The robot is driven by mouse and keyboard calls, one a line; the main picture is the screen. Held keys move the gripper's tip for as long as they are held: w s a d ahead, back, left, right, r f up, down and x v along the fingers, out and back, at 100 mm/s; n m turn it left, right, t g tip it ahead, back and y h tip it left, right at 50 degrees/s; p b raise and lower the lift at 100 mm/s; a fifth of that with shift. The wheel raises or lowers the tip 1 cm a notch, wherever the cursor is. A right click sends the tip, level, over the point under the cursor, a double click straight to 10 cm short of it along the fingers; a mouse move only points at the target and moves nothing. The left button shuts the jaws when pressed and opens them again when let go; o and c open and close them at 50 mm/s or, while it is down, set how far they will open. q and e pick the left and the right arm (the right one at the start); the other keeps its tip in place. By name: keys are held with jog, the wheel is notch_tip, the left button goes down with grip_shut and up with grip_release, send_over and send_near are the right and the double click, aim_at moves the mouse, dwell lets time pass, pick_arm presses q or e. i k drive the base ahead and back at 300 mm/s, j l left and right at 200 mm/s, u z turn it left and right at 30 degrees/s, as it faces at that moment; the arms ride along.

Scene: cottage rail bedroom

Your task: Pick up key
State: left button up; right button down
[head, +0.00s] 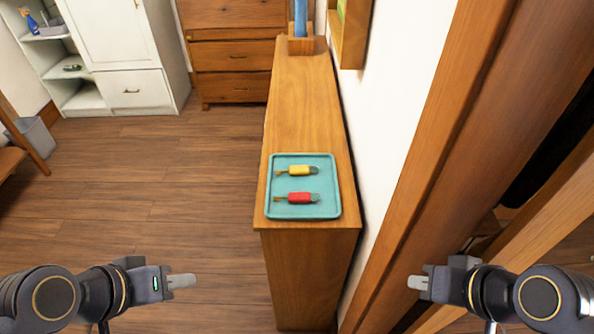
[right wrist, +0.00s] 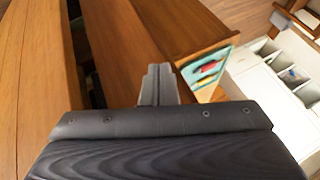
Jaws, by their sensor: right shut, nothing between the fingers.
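Two key-like items lie on a teal square tray (head: 327,209) at the near end of a narrow wooden cabinet top. One has a yellow body (head: 299,170) and lies farther back; the other has a red body (head: 299,197) and lies nearer. Each has a brownish end at left and a grey-green end at right. My left gripper (head: 182,281) is left of the cabinet, apart from the tray; its finger gap cannot be made out. My right gripper (head: 418,282) is right of the cabinet, shut and empty. Its fingers also show in the right wrist view (right wrist: 158,85).
The narrow cabinet (head: 305,100) stands along a white wall with a wooden door frame (head: 440,130) at right. A blue object (head: 300,18) stands at its far end. A drawer chest (head: 235,60) and white shelving (head: 130,50) are behind.

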aim_at(302, 170)
jog(key=j+z, duration=0.15)
jog(key=j, duration=0.5)
jog(key=i+j+z, duration=0.1)
jog(key=j, duration=0.25)
jog(key=i+j+z, duration=0.1)
jog(key=j, duration=0.25)
jog(key=i+j+z, duration=0.1)
jog(key=j, duration=0.25)
jog(key=i+j+z, duration=0.1)
jog(key=j, duration=0.25)
jog(key=i+j+z, duration=0.2)
jog(key=i+j, duration=0.15)
jog(key=i, duration=0.15)
